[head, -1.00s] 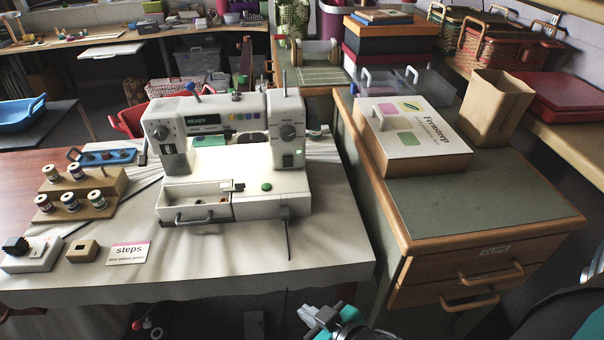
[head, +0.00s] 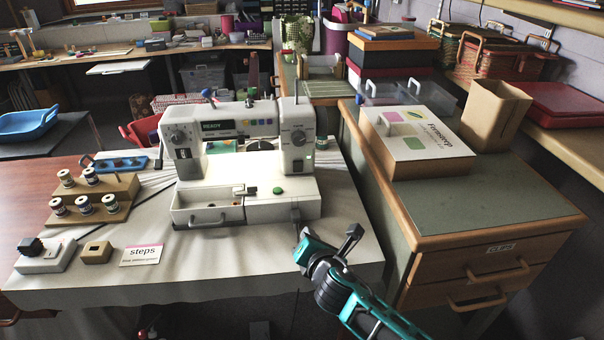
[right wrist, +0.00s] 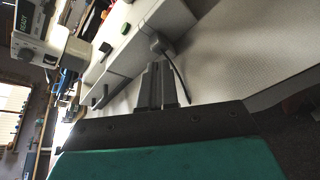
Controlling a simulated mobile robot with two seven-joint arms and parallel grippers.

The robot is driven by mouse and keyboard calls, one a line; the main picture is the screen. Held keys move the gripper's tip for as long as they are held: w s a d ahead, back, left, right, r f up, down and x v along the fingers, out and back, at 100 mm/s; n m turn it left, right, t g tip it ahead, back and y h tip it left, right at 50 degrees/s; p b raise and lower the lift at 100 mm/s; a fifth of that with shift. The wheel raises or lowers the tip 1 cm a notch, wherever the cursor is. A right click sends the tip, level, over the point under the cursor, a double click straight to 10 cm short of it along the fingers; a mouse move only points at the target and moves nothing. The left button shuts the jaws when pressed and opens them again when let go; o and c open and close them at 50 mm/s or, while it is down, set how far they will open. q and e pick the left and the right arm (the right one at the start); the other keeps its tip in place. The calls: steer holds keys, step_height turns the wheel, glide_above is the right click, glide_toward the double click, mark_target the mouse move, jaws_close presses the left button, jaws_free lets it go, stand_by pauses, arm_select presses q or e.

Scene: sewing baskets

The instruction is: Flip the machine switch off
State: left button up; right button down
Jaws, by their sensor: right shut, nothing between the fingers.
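The white sewing machine (head: 250,200) stands on the pale-covered table, with a lit "READY" panel (head: 212,127). A small green light (head: 309,156) glows on its right column, below a dark dial (head: 298,138). A round green button (head: 278,191) sits on its base. I cannot tell surely which part is the switch. My right gripper (head: 300,232) is shut and empty, in front of the machine's right front corner. In the right wrist view its fingers (right wrist: 156,68) point toward the machine's base and a grey plug-like part (right wrist: 160,43) with a dark cable. My left gripper is out of view.
Thread spools on a wooden stand (head: 95,198), a "steps" card (head: 142,255) and a small grey box with a black knob (head: 45,256) lie to the left. A drawer cabinet (head: 480,208) with a labelled box (head: 418,142) stands close on the right.

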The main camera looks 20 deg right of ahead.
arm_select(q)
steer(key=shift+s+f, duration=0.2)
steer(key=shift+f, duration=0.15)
arm_select(e)
steer(key=w+d+r+n+t+h, duration=0.1)
steer(key=w+d+r+n+h, duration=0.1)
steer(key=w+r+n, duration=0.3)
steer(key=shift+w+r+n+t, duration=0.2)
steer(key=shift+n+t, duration=0.1)
steer(key=shift+n, duration=0.4)
